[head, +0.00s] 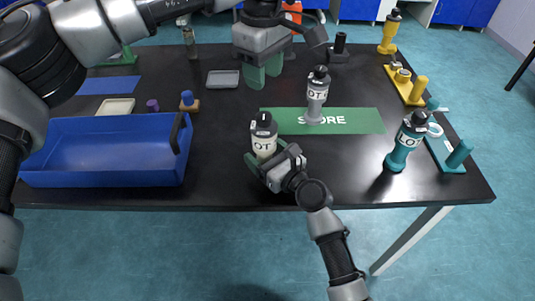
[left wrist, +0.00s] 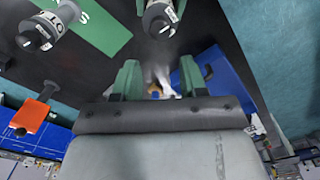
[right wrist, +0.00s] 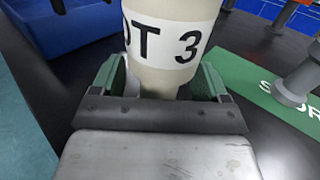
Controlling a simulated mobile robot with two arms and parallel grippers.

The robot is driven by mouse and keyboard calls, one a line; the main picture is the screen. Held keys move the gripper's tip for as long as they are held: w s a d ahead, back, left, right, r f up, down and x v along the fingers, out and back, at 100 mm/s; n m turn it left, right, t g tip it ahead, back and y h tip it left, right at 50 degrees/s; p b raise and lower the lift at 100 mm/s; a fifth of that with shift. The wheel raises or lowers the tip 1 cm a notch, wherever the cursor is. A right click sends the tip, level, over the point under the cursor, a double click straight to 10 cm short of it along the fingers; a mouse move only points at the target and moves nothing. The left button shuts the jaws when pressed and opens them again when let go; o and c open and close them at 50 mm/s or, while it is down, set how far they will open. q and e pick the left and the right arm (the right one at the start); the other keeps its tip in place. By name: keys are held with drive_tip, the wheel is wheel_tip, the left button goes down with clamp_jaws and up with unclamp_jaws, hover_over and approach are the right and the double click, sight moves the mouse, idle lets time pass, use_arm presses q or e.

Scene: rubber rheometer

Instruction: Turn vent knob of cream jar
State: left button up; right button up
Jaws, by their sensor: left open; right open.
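The cream jar (head: 264,146) stands upright on the black table, left of the green STORE mat, with a black top that carries the knob (head: 264,118). In the right wrist view its cream body and white label (right wrist: 175,42) fill the upper middle; its top is out of frame there. My right gripper (head: 268,162) is low at the jar, its open fingers on either side of the body; whether they touch it I cannot tell. My left gripper (head: 263,77) is open and empty, raised behind the jar. Its fingers (left wrist: 158,80) also show in the left wrist view.
A grey jar (head: 316,98) stands on the STORE mat (head: 358,121). A teal jar (head: 402,152) stands near the right front edge. A blue tray (head: 105,178) fills the left front. Yellow and teal fixtures line the right side. Small items stand at the back left.

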sight(264, 114)
drive_tip(key=c, duration=1.1)
use_arm(q)
drive_tip(key=o, duration=0.3)
use_arm(e)
drive_tip(key=shift+c, duration=0.4)
use_arm(q)
drive_tip(key=shift+o, duration=0.2)
wheel_tip(264, 114, down, 10)
drive_tip(key=n, duration=1.5)
drive_tip(key=shift+r, duration=0.25)
